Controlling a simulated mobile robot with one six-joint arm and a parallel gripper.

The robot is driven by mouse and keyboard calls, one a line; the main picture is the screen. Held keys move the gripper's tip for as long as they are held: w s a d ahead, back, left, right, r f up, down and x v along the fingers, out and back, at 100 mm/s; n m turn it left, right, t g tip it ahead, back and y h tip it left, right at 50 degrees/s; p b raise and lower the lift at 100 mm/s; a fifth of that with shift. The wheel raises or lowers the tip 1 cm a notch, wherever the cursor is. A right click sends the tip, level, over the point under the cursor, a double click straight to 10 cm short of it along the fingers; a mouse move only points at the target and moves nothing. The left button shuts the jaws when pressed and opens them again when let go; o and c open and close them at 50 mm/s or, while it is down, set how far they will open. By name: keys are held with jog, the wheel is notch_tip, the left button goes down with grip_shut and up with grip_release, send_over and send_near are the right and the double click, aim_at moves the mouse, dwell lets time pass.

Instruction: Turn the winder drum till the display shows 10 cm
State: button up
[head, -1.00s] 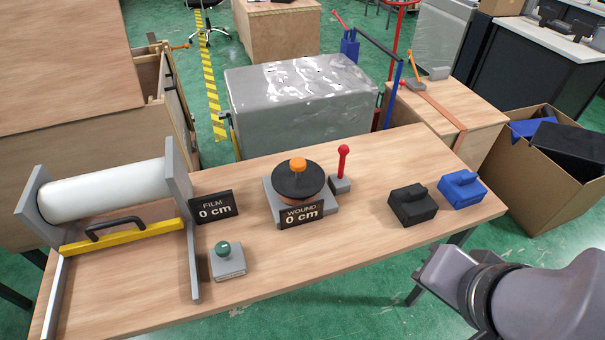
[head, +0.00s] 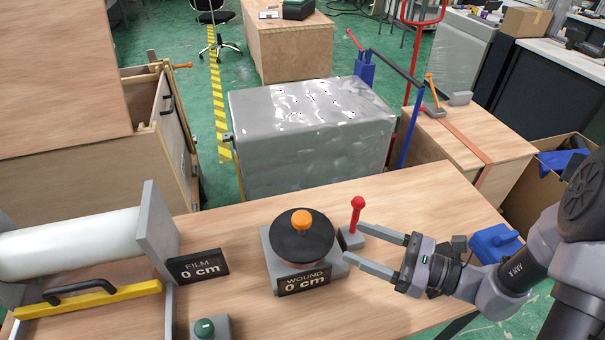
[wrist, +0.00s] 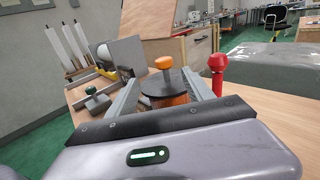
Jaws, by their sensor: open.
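The winder drum (head: 302,241) has a dark round top with an orange knob (head: 301,219) on it and sits on a grey base. Its display (head: 303,281) reads "WOUND 0 cm". My gripper (head: 351,245) is open and empty, its two fingers pointing left toward the drum from the right, close to the base's right side. A red-knobbed lever (head: 356,212) stands beside the drum, just beyond the upper finger. In the wrist view the drum (wrist: 164,92) and orange knob (wrist: 165,63) appear between the fingers, with the red lever (wrist: 217,72) to the right.
The film display (head: 198,266) reads "FILM 0 cm", next to the white roll (head: 70,245). A green button box (head: 210,328) is at the front. A blue block (head: 494,243) lies right, partly behind my arm. A wrapped grey box (head: 310,130) stands beyond the table.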

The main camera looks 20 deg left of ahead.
jog(key=b, duration=0.4)
send_over(291, 228)
jog(key=shift+a+f+m+t, duration=0.1)
jog(key=shift+f+m+t, duration=0.1)
jog(key=shift+m+t, duration=0.1)
grip_shut()
